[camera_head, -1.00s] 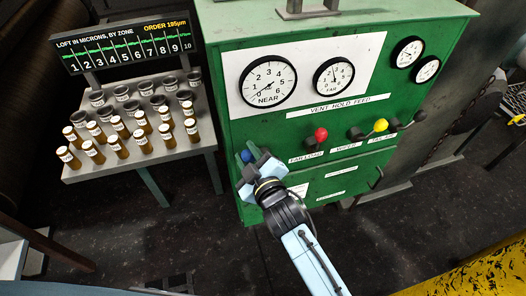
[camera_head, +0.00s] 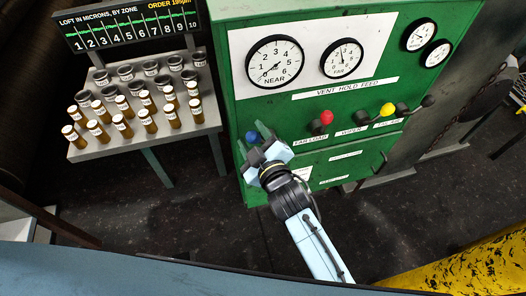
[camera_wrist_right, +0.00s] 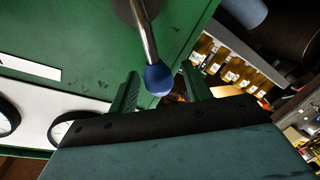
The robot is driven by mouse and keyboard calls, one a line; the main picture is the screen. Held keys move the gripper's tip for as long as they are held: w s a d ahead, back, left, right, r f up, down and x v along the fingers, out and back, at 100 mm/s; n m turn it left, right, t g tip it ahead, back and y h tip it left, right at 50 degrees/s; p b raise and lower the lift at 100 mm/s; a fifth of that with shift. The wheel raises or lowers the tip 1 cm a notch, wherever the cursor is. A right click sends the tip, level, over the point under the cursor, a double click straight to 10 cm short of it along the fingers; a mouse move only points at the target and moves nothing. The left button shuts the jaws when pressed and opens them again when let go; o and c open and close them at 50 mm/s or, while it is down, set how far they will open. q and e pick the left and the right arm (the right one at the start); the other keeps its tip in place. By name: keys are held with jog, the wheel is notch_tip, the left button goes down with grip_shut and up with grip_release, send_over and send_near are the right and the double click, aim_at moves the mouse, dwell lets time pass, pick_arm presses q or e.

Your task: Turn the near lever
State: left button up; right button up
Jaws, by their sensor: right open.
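The near lever is a metal rod with a blue knob (camera_head: 252,137) at the left end of the row on the green machine's front. The right wrist view shows the knob (camera_wrist_right: 158,78) between my two fingertips, with the rod running up from it. My right gripper (camera_head: 263,151) is open at the knob; I cannot tell whether either finger touches it. My left gripper is not in view.
A red-knobbed lever (camera_head: 326,117) and a yellow-knobbed lever (camera_head: 387,110) stand to the right. A FAR dial (camera_head: 341,58) is above them. A table (camera_head: 100,152) of vials is at left, and a yellow barrier (camera_head: 470,268) at lower right.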

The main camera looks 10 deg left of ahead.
jog(key=v, duration=1.2)
jog(key=shift+s+d, duration=0.2)
jog(key=shift+s, duration=0.1)
jog(key=s+d+f+m+g+h+b, duration=0.15)
jog(key=d+f, duration=0.25)
jog(key=f, duration=0.6)
jog(key=s+d+f+m+g+h, duration=0.2)
jog(key=s+d+f+g, duration=0.15)
jog(key=f, duration=0.75)
jog(key=s+d+f+m+g+h, duration=0.15)
jog(key=d+f, duration=0.25)
jog(key=f, duration=0.6)
jog(key=s+d+f+m+g+h, duration=0.1)
jog(key=s+d+f+m+g, duration=0.1)
jog(key=s+d+f, duration=0.3)
jog(key=s+d+f+m+g+h+b, duration=0.1)
jog(key=s+d+f, duration=0.4)
jog(key=s, duration=0.6)
jog(key=s+d+f+m+g+h+b, duration=0.1)
jog(key=s+d+f+m+g, duration=0.2)
jog(key=s+f, duration=0.5)
jog(key=shift+s+d+f+m+g+h, duration=0.2)
jog(key=shift+d+f+m+g+h, duration=0.25)
jog(key=shift+d, duration=0.65)
